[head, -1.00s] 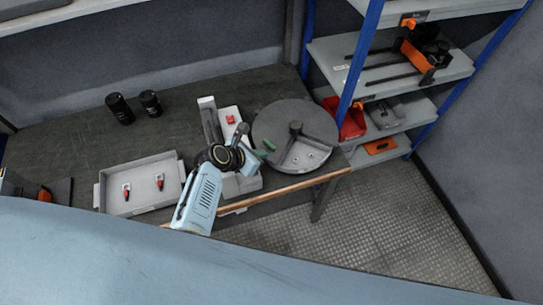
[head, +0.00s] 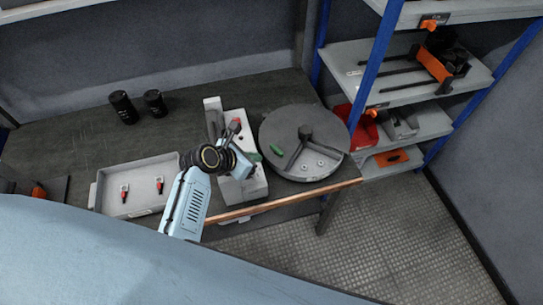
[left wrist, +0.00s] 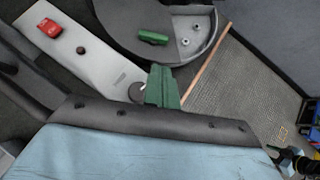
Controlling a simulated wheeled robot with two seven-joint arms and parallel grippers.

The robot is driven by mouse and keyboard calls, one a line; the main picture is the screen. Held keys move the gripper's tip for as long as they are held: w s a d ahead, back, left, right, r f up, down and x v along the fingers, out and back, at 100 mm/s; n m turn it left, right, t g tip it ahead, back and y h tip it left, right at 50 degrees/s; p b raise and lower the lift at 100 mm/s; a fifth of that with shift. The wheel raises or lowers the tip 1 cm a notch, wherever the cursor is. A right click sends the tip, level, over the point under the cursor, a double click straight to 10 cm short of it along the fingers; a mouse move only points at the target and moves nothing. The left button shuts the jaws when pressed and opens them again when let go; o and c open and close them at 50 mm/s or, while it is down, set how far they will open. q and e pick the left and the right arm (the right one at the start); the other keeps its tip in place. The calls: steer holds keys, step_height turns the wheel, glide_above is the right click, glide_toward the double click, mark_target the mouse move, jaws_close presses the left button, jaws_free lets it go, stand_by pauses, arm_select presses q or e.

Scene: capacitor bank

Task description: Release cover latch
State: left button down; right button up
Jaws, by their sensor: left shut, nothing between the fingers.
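The round dark grey cover (head: 290,122) lies on the bench's right part, with an open wedge showing a light interior and two small studs. A small green latch (head: 277,149) sits on the cover by the wedge; it also shows in the left wrist view (left wrist: 152,37). My left gripper (head: 252,159) is shut and empty, its green fingertips left of the latch and apart from it. In the left wrist view the closed green fingers (left wrist: 163,87) point towards the cover's rim. A dark and green part at that view's lower right edge looks like my right gripper (left wrist: 275,150), too small to read.
A pale fixture with a red block (head: 236,121) stands left of the cover, partly behind my arm. A shallow tray (head: 140,172) with two red-tipped pieces lies further left. Two black cylinders (head: 122,107) stand behind. A blue-post shelf (head: 377,60) rises close on the right.

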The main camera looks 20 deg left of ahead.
mark_target(279, 156)
arm_select(q)
steer(key=b+x, duration=0.2)
steer(key=x, duration=0.7)
steer(key=shift+b, duration=0.3)
